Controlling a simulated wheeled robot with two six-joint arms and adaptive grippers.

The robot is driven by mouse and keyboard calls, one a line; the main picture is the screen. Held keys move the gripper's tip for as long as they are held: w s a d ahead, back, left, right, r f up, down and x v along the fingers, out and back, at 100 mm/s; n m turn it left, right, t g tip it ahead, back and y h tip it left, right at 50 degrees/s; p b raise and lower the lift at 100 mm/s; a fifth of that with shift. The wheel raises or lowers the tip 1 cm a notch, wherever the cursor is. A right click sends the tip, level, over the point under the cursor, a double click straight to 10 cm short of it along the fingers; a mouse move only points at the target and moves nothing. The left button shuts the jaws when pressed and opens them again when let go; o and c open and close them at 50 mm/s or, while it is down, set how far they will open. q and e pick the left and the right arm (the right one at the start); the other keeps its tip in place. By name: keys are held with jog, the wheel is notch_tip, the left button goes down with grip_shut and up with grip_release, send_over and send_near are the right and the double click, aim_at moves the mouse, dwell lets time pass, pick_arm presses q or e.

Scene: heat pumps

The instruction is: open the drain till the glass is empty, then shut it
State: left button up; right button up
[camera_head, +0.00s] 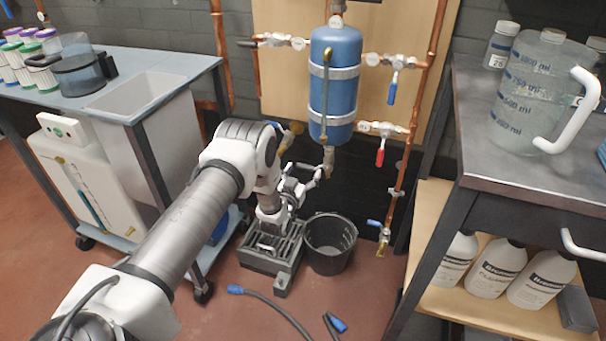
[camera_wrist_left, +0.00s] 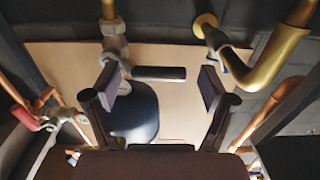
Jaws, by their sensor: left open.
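The blue tank (camera_head: 335,75) hangs on the wooden board, with a narrow amber upright tube (camera_head: 325,95) on its front. I cannot tell whether that tube is the glass, or its level. A metal drain fitting (camera_head: 328,160) hangs under the tank. In the wrist view, my left gripper (camera_wrist_left: 160,88) is open. A black lever (camera_wrist_left: 158,73) on a metal valve (camera_wrist_left: 114,45) shows between its fingers, with no clear grip on it. My right gripper is out of view.
A black bucket (camera_head: 330,245) stands on the floor beside a grey slotted block (camera_head: 270,250). Copper pipes with red (camera_head: 380,152) and blue (camera_head: 392,92) handled valves run right of the tank. A bench with a measuring jug (camera_head: 530,95) stands right, a sink cart left.

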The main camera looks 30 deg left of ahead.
pick_arm(q)
jog(key=shift+r, duration=0.2)
jog(key=c, duration=1.5)
jog(key=shift+f, duration=0.1)
jog(key=shift+w+d+f+n+b, duration=0.2)
jog(key=shift+d+f+n+b, duration=0.95)
jog(key=shift+n, duration=1.5)
jog(key=shift+w+d+f+n+b, duration=0.2)
jog(key=shift+d+f+n+b, duration=0.3)
jog(key=shift+n+b, duration=1.65)
jog(key=shift+w+d+f+n+b, duration=0.2)
jog(key=shift+d+f+n+b, duration=0.65)
jog(key=shift+n, duration=2.35)
